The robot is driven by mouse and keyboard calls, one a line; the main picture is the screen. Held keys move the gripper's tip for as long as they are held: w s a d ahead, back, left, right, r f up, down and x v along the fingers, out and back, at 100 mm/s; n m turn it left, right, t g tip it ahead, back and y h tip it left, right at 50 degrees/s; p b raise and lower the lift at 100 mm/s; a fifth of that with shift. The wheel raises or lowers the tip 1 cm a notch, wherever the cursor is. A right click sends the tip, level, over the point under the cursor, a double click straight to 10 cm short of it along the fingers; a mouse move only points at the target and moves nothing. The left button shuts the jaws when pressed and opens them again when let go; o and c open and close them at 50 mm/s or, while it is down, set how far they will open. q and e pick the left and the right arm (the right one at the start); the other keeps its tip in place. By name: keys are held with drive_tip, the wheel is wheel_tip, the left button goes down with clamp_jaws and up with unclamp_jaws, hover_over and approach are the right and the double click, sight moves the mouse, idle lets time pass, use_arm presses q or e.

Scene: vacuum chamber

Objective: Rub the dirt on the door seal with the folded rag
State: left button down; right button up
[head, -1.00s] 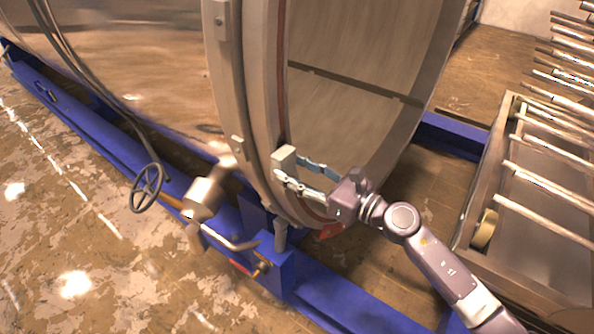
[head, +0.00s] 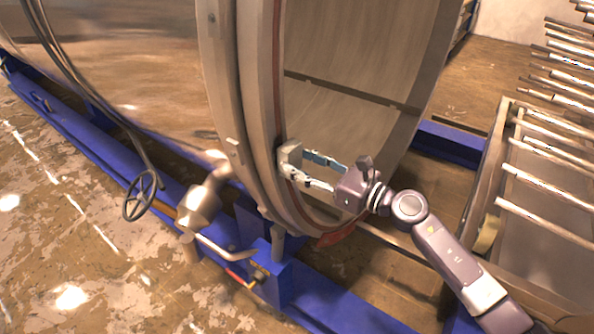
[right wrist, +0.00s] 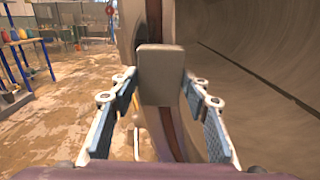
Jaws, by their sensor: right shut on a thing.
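My right gripper (head: 297,163) is shut on the folded rag (head: 289,158), a small grey-beige pad. The rag is at the chamber's open rim, over the dark red door seal (head: 277,75). In the right wrist view the rag (right wrist: 161,74) sits between the fingertips (right wrist: 160,85) and covers part of the seal (right wrist: 174,135), which runs above and below it. Contact seems likely, but I cannot be sure of it. I cannot make out the dirt; the rag may hide it. My left gripper is not in view.
The chamber's curved inner wall (head: 350,60) lies right of the rim. A blue support frame (head: 330,305) runs below. A handwheel (head: 141,195) and a metal valve fitting (head: 200,205) stand at left. A rack with several metal rods (head: 550,165) stands at right.

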sight(295, 149)
drive_tip(key=shift+a+r+p, duration=0.1)
drive_tip(key=shift+r+p, duration=0.55)
drive_tip(key=shift+r, duration=0.3)
drive_tip(key=shift+s+a+p, duration=0.45)
drive_tip(key=shift+s+p, duration=0.15)
drive_tip(key=shift+s+a+r+p, duration=0.75)
drive_tip(key=shift+s+r+p, duration=0.2)
drive_tip(key=shift+p, duration=0.55)
drive_tip(key=shift+d+f+b, duration=0.15)
drive_tip(key=shift+f+b, duration=0.05)
drive_tip(key=shift+b, duration=0.15)
drive_tip(key=shift+w+d+f+b, duration=0.1)
drive_tip(key=shift+w+d+b, duration=0.3)
drive_tip(key=shift+w+b, duration=0.25)
drive_tip(key=shift+w+d+b, duration=0.5)
drive_tip(key=shift+w+b, duration=0.15)
drive_tip(key=shift+w+d, duration=0.2)
drive_tip(key=shift+w, duration=0.1)
